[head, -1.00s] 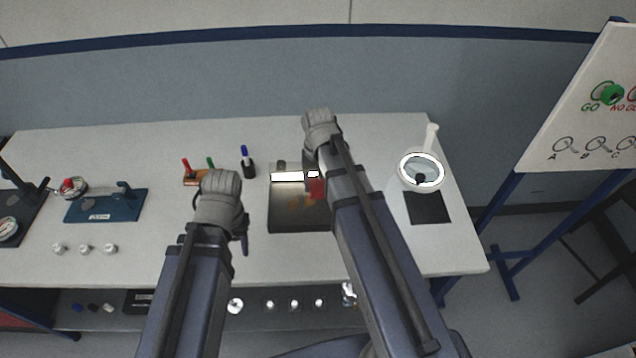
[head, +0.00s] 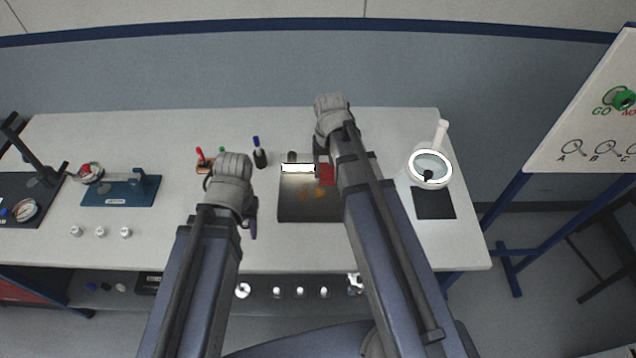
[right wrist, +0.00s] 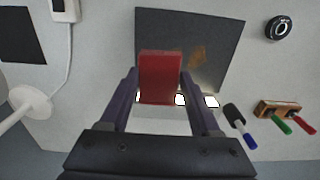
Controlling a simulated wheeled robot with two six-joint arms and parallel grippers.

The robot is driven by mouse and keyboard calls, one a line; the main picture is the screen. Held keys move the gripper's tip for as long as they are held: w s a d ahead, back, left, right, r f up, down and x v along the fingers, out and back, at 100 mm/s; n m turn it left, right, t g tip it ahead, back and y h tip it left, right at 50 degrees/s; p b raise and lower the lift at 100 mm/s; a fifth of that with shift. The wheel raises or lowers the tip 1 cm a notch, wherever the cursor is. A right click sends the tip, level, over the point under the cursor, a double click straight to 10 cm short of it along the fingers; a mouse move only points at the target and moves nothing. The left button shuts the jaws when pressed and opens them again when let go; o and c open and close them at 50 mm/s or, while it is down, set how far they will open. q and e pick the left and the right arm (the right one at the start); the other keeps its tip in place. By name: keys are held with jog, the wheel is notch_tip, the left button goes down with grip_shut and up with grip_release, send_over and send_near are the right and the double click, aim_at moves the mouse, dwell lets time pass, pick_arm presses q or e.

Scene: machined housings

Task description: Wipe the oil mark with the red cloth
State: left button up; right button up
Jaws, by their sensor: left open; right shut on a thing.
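The red cloth (head: 327,174) is a small red block-like pad; it also shows in the right wrist view (right wrist: 160,78). My right gripper (right wrist: 160,88) is shut on it, over the far part of the dark plate (head: 295,210). The oil mark (head: 318,194) is a brownish-orange smear on the plate, just nearer than the cloth in the head view. In the right wrist view the mark (right wrist: 197,58) lies beside the cloth, apart from it in the picture. I cannot tell if the cloth touches the plate. My left gripper (head: 250,222) is open and empty, left of the plate.
A bright lamp bar (head: 298,168) stands at the plate's far edge. A marker holder (head: 205,166) and a blue-capped marker (head: 258,155) stand left of it. A ring magnifier (head: 430,168) and a black mat (head: 434,203) are to the right. A blue fixture (head: 122,190) lies far left.

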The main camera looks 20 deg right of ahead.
jog(key=shift+f+b, duration=0.45)
jog(key=shift+f, duration=0.15)
jog(key=shift+r, duration=0.1)
